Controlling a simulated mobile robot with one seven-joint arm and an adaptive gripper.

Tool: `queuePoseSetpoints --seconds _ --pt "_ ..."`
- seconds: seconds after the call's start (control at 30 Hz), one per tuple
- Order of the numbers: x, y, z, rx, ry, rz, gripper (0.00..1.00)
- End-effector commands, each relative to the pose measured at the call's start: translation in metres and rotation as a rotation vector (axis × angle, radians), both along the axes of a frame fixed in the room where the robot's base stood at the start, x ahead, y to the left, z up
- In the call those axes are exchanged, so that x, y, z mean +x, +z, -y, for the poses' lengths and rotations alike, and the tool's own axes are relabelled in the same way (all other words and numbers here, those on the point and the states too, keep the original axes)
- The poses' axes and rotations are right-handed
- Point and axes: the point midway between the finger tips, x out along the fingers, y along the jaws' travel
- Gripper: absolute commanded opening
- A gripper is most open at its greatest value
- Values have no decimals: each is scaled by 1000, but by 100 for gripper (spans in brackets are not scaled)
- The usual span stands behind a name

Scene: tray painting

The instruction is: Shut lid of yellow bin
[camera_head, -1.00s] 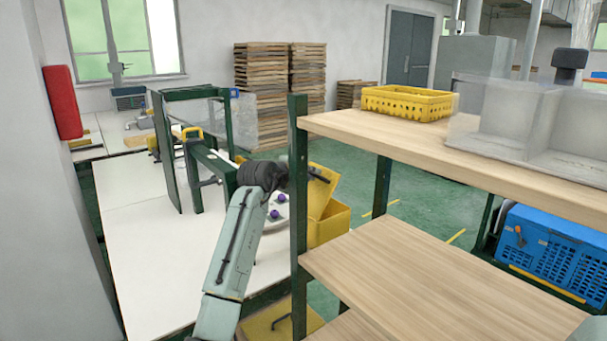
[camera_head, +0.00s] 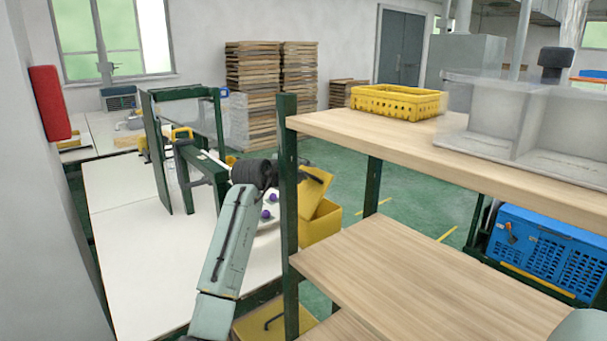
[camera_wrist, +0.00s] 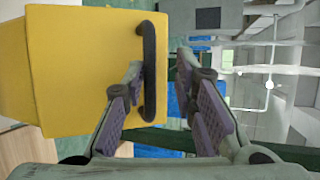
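The yellow bin (camera_head: 322,226) stands beyond the shelf post in the head view, with its yellow lid (camera_head: 315,196) raised and tilted. In the wrist view the yellow lid (camera_wrist: 85,75) fills the left, with a black bar handle (camera_wrist: 150,70) along its right edge. My gripper (camera_wrist: 160,72) is open, its two purple-padded fingers apart. The handle appears in the gap between them, nearer the left finger; I cannot tell whether they touch. In the head view the dark wrist shows by the post, and the post partly hides my gripper (camera_head: 316,178).
A wooden shelf rack (camera_head: 410,265) with a green post (camera_head: 288,200) stands close beside my arm. A yellow crate (camera_head: 398,102) and a clear bin (camera_head: 530,120) sit on its upper board. A white table (camera_head: 135,250) lies left. Another yellow surface with a dark handle (camera_head: 274,321) is low down.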

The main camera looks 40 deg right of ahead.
Motion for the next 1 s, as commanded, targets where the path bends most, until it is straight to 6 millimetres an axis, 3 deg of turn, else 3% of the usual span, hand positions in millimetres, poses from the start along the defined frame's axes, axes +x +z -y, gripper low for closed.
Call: queuePoseSetpoints --seconds 0.1,0.47,0.83,1.0 --pt "0 3 0 -4 0 4 30" --pt "-1 5 1 2 -2 1 30" --pt "-1 72 1 -1 -1 3 30" --pt "-1 93 1 -1 -1 1 30"
